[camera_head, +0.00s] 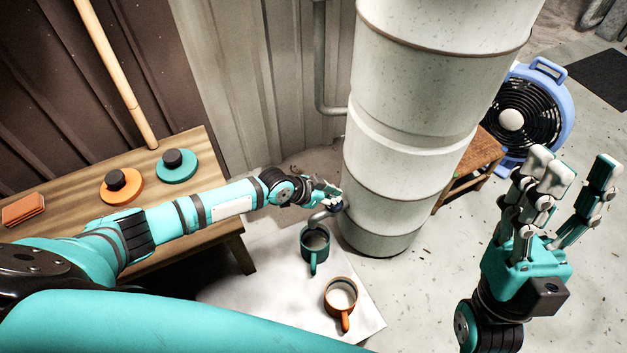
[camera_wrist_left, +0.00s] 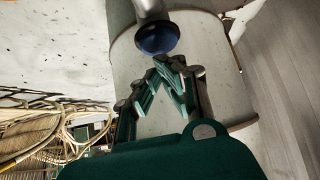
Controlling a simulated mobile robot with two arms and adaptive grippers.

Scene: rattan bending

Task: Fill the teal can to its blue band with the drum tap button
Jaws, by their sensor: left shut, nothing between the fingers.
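The teal can (camera_head: 315,256) stands upright under the spout of the big pale drum (camera_head: 420,75). Its blue band cannot be made out, and the level inside is unclear. The drum tap (camera_head: 320,217) sticks out low on the drum, with a dark blue button (camera_wrist_left: 157,38) on it in the left wrist view. My left gripper (camera_head: 332,194) is at the tap; its fingertips (camera_wrist_left: 170,65) are together, empty and close below the button. I cannot tell whether they touch it. My right gripper (camera_head: 575,180) is raised at the right, fingers spread, empty.
An orange can (camera_head: 341,296) stands on the white sheet (camera_head: 260,290) near the teal can. The wooden bench (camera_head: 185,147) holds an orange lid (camera_head: 121,186), a teal lid (camera_head: 177,166) and an orange block (camera_head: 23,208). A blue fan (camera_head: 540,105) and a stool (camera_head: 475,160) stand behind the drum.

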